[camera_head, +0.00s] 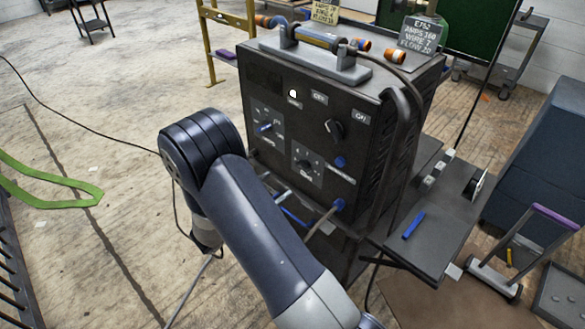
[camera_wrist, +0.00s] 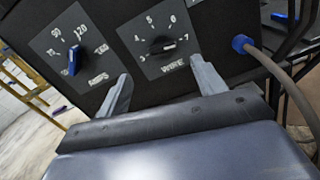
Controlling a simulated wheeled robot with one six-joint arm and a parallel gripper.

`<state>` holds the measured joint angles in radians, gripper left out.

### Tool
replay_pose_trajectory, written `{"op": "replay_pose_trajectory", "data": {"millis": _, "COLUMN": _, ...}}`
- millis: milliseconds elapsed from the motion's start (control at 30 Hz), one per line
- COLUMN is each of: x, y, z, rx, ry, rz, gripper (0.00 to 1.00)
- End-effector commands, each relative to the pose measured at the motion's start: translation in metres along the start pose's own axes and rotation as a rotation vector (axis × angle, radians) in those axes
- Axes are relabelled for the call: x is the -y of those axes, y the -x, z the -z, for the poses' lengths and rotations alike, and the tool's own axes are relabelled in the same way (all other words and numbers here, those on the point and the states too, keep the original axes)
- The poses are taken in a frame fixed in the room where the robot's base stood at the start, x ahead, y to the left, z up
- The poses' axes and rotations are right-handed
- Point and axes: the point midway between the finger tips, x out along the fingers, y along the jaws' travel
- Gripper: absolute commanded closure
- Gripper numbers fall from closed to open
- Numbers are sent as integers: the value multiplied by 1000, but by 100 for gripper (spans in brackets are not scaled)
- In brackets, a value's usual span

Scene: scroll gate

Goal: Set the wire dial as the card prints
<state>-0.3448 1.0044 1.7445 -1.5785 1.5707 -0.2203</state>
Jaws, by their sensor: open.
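The grey card (camera_head: 419,34) on the machine's top prints E752, AMPS 160, WIRE 7, FLOW 20. The wire dial (camera_head: 308,165) is on the lower front panel; in the wrist view the wire dial (camera_wrist: 163,46) has a dark bar knob and a scale from 3 to 7. The bar lies nearly level, roughly along the line from 3 to 7; I cannot tell which end points. My gripper (camera_wrist: 161,84) is open and empty, its fingers below and either side of the wire dial, apart from the knob. In the head view my arm largely hides it.
The amps dial (camera_wrist: 75,58) with a blue knob sits left of the wire dial. A hose with a blue fitting (camera_wrist: 241,44) leaves the panel at right. A side shelf (camera_head: 425,205) holds a blue marker (camera_head: 414,225). A yellow card (camera_head: 325,12) stands behind.

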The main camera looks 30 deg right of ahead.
Motion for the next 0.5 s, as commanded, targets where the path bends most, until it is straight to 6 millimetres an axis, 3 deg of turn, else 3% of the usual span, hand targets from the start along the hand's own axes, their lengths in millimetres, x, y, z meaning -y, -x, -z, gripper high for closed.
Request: {"op": "replay_pose_trajectory", "data": {"millis": 500, "x": 2, "y": -86, "z": -1, "rx": -1, "ry": -3, "rz": 7, "gripper": 35}}
